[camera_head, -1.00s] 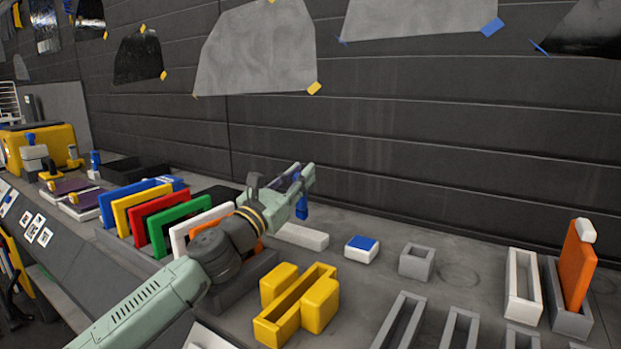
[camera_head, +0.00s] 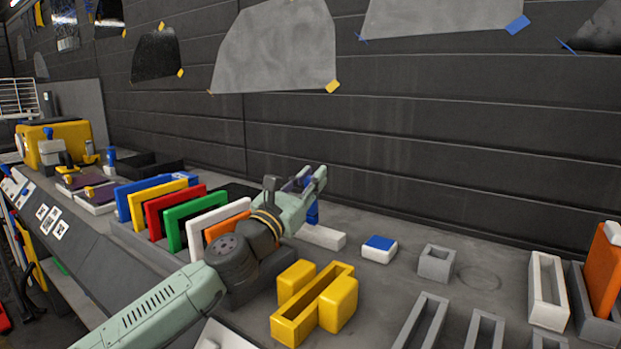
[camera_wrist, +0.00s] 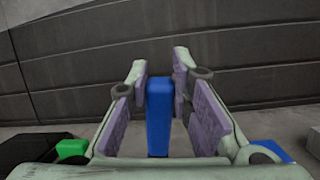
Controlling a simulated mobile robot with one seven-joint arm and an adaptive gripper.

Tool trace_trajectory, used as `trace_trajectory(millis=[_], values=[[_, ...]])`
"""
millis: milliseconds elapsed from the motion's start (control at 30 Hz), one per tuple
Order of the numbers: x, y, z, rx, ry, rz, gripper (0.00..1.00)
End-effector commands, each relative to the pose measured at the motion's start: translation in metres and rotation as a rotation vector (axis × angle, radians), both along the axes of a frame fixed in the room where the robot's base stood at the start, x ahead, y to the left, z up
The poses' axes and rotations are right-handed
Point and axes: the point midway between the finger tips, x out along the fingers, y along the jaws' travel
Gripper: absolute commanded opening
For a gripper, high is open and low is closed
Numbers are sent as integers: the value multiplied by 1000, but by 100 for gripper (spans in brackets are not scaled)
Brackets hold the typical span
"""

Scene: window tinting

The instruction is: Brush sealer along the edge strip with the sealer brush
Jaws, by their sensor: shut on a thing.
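My gripper (camera_head: 311,179) is shut on a blue upright piece (camera_head: 312,213), which I take to be the handle of the sealer brush. In the wrist view the blue handle (camera_wrist: 159,115) stands upright between the purple-padded fingers (camera_wrist: 158,72). Its lower end and any bristles are hidden. A low whitish bar (camera_head: 320,237) lies on the bench just below and beside the handle. It may be the edge strip, but I cannot tell for certain. I cannot tell whether the brush touches it.
Coloured panels (camera_head: 182,219) stand in a row left of my gripper. A yellow holder (camera_head: 315,308) is in front. A blue-topped white block (camera_head: 379,249), a grey open box (camera_head: 436,262) and several slotted holders are to the right. A dark wall (camera_head: 430,140) rises behind.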

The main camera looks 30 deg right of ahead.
Motion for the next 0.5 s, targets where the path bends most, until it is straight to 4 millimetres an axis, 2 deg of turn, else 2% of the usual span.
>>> trace_trajectory(millis=[300, 500], values=[[-26, -11, 1, 0, -2, -2, 0], [-33, -14, 3, 0, -4, -4, 0]])
